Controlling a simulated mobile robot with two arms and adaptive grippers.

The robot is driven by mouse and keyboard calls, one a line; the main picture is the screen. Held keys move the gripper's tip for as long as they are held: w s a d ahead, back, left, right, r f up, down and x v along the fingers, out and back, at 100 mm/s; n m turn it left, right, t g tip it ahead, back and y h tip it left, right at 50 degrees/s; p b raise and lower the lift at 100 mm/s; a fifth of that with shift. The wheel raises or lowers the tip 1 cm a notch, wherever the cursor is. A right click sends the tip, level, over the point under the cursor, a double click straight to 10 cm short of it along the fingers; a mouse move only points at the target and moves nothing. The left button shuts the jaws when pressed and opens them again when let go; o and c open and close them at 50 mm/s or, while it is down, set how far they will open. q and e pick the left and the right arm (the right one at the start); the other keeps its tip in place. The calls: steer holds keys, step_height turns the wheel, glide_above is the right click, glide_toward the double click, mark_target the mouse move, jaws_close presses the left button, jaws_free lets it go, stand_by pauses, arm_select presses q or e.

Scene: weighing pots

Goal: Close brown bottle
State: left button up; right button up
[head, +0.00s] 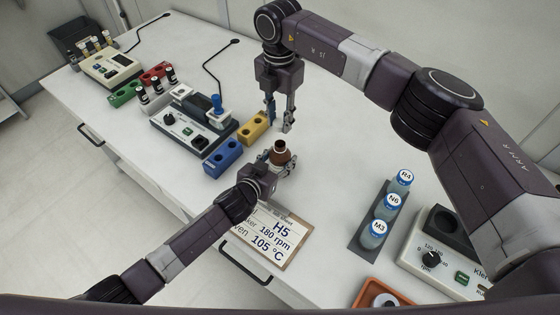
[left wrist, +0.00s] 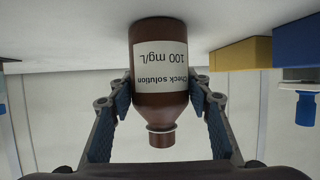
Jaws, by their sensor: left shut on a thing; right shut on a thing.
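The brown bottle (head: 282,151) stands upright on the white table, its neck bare with a pale ring around it. In the left wrist view the bottle (left wrist: 163,105) appears upside down, with a white label reading "Check solution 100 mg/L". My left gripper (head: 280,163) is shut around the bottle's body, a finger on each side. My right gripper (head: 281,122) points down from above, just behind and above the bottle's neck, apart from it. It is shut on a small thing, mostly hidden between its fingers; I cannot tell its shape.
A yellow block (head: 253,127) and a blue block (head: 222,157) stand left of the bottle, beside a grey device (head: 193,133). A clipboard sign (head: 272,236) lies in front. A dark rack (head: 367,238) with blue-capped vials, an orange tray (head: 368,291) and another device (head: 440,262) are at right.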

glide_above(280, 144)
steer(key=shift+f, duration=2.5)
steer(key=shift+f, duration=0.1)
steer(key=shift+f, duration=0.8)
steer(key=shift+f, duration=0.55)
